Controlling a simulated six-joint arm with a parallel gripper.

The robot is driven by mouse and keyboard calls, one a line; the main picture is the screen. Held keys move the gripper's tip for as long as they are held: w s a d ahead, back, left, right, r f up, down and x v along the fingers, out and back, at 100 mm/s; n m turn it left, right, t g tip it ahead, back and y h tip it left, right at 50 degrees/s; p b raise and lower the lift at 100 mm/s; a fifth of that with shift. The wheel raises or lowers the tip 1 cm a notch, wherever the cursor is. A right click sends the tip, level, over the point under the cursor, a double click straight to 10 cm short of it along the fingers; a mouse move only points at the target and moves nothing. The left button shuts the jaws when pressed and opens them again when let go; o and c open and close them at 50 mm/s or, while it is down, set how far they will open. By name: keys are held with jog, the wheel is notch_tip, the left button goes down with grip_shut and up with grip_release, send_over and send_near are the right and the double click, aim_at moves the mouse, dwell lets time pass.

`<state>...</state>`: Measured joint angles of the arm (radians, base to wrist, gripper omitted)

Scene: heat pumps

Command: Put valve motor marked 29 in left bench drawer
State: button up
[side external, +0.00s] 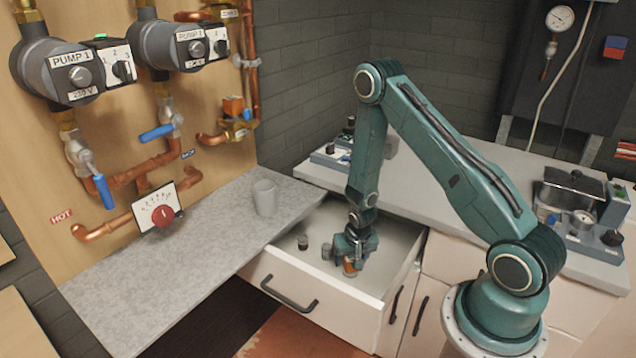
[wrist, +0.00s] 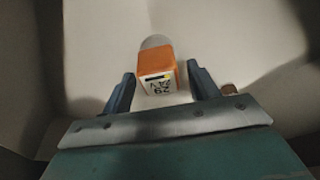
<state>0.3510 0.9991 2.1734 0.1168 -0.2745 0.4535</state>
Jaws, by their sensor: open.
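The valve motor (wrist: 157,66) is an orange block with a grey rounded end and a white label. The label carries small rotated marks that look like 29, though blurred. It lies between my gripper's fingers in the wrist view, with gaps on both sides. In the side view its orange body (side external: 349,268) shows just under the fingers, inside the open bench drawer (side external: 335,301). My gripper (side external: 352,262) is open and low in the drawer; its two fingers also show in the wrist view (wrist: 162,74). Whether the motor rests on the drawer floor is hard to tell.
A small dark part (side external: 303,243) and a grey cylinder (side external: 327,252) are in the drawer to my gripper's left. A grey mug (side external: 264,197) stands on the bench. Another orange valve motor (side external: 234,106) is on the wall pipes. Instruments (side external: 582,222) occupy the right counter.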

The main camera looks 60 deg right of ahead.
jog(key=v, duration=1)
jog(key=shift+r, duration=0.2)
dwell(0.6)
jog(key=s+a+r+n+t, duration=0.15)
jog(key=a+r, duration=0.25)
jog(key=r, duration=0.6)
jog(key=a+r+n, duration=0.2)
jog(key=a+r, duration=0.1)
jog(key=r, duration=0.7)
jog(key=s+a+r+n+t+y, duration=0.1)
jog(key=s+a+r+n, duration=0.1)
jog(key=s+r, duration=0.3)
jog(key=s+a+r+n+t+y, duration=0.1)
jog(key=s+a+r+n, duration=0.2)
jog(key=s, duration=0.6)
notch_tip(320, 180, up, 4)
jog(key=shift+s+a+f, duration=0.15)
jog(key=shift+s+a, duration=0.15)
jog(key=shift+a, duration=0.9)
